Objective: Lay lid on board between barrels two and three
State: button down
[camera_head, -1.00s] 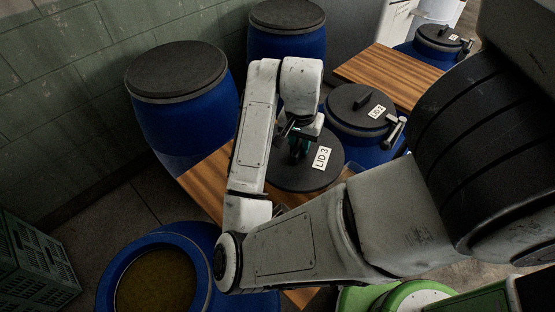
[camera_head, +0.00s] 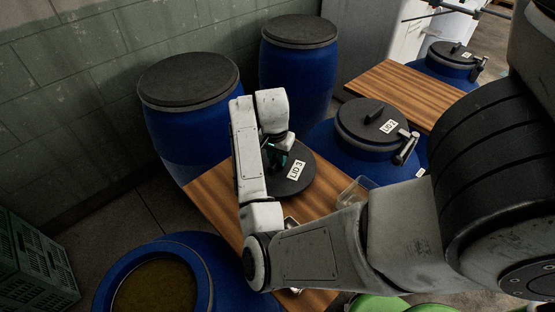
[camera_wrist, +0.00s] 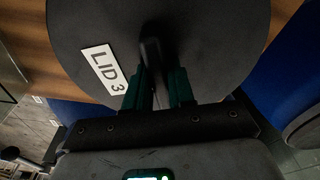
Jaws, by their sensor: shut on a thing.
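My gripper (camera_head: 279,156) is shut on the handle of the dark round lid labelled LID 3 (camera_head: 305,178). In the wrist view, the green fingers of my gripper (camera_wrist: 160,84) close on the handle of the lid (camera_wrist: 205,50). The lid is level over the wooden board (camera_head: 212,190); I cannot tell whether it touches. Barrel two (camera_head: 345,150), with LID 2 (camera_head: 368,118) on it, stands to the right of the board. An open blue barrel with brownish contents (camera_head: 200,262), likely barrel three, stands lower left. My arm hides part of the board.
A clear container (camera_head: 357,190) and small metal items (camera_head: 290,222) are on the board near the lid. Two dark-topped blue barrels (camera_head: 190,130) (camera_head: 300,75) stand behind. Another board (camera_head: 405,90) lies beyond barrel two. Green crates (camera_head: 35,260) are at left.

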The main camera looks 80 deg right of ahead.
aim_at(275, 159)
jog(key=shift+f, duration=0.8)
jog(key=shift+f, duration=0.15)
jog(key=c, duration=1)
grip_release()
jog(key=shift+o, duration=0.2)
jog(key=r, duration=0.4)
jog(key=a+r, duration=0.1)
jog(key=r, duration=0.7)
jog(key=shift+w+a+r, duration=0.1)
jog(key=shift+a+r, duration=0.05)
jog(key=shift+a, duration=0.05)
